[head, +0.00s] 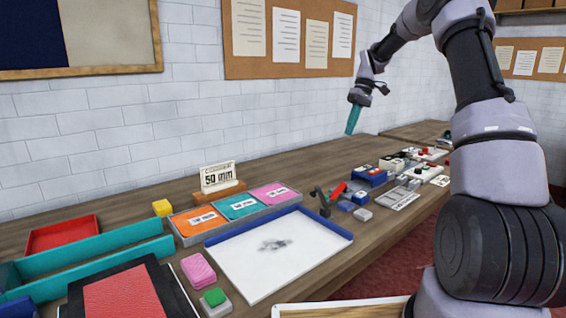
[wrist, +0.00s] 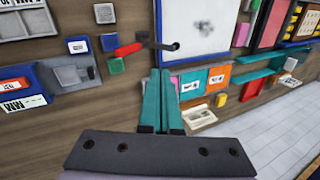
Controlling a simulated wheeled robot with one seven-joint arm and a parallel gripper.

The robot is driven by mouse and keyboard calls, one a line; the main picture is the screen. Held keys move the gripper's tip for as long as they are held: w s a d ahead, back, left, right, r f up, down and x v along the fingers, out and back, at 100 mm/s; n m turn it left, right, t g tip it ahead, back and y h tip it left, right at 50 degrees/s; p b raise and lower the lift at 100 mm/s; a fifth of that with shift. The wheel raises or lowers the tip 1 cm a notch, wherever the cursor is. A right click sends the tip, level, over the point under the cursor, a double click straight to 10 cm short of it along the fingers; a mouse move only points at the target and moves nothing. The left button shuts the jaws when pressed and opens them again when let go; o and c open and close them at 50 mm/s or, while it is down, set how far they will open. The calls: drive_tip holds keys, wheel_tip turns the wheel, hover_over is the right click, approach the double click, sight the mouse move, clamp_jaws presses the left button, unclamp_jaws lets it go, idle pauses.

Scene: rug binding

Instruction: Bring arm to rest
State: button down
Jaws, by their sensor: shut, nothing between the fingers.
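My gripper (head: 354,119) hangs in the air above the back of the table, in front of the white brick wall. Its teal fingers point down and are together, with nothing between them. In the wrist view my gripper (wrist: 162,75) shows its two teal fingers side by side over the wooden table (wrist: 110,115). My arm reaches in from the right of the head view, raised and bent, clear of the table's objects.
The table holds a white board (head: 275,265), a tray of coloured cards (head: 240,207), a sign (head: 218,177), a red-handled tool (head: 325,200), a teal channel (head: 90,250) and several small blocks. Pinboards (head: 290,38) hang on the wall. Air around my gripper is free.

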drive_tip(key=s+a+r+m+t+h, duration=0.1)
drive_tip(key=s+r+m+t, duration=0.1)
drive_tip(key=s+r, duration=0.55)
drive_tip(key=s+a+r+m+t+h, duration=0.15)
drive_tip(key=s+r, duration=0.35)
drive_tip(key=s, duration=0.5)
drive_tip(key=s+m+t, duration=0.6)
drive_tip(key=s, duration=1.1)
drive_tip(key=shift+s+d+f+y, duration=0.15)
drive_tip(key=shift+s+f+y, duration=0.25)
drive_tip(key=shift+f+y, duration=0.05)
